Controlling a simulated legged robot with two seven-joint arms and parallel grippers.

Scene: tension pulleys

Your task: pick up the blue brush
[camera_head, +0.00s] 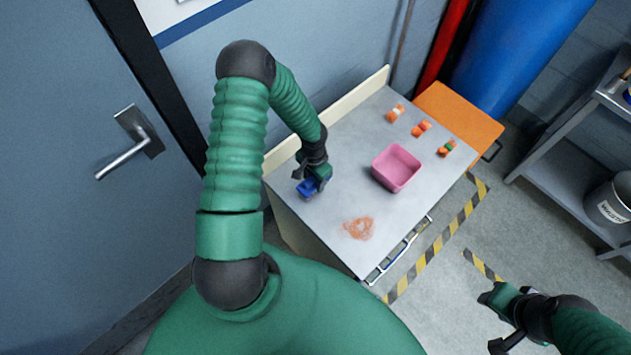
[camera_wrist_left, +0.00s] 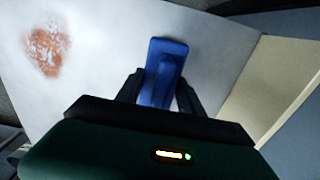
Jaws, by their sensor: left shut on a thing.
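I cannot tell whether the brush touches the table. My right gripper (camera_head: 500,318) is at the lower right, over the floor and away from the table; its fingers look spread apart.
A pink bin (camera_head: 396,167) stands mid-table. Several small orange items (camera_head: 421,128) lie along the far right side. An orange-brown stain (camera_head: 359,228) is near the front edge and shows in the left wrist view (camera_wrist_left: 47,52). A grey shelf (camera_head: 570,150) stands at the right.

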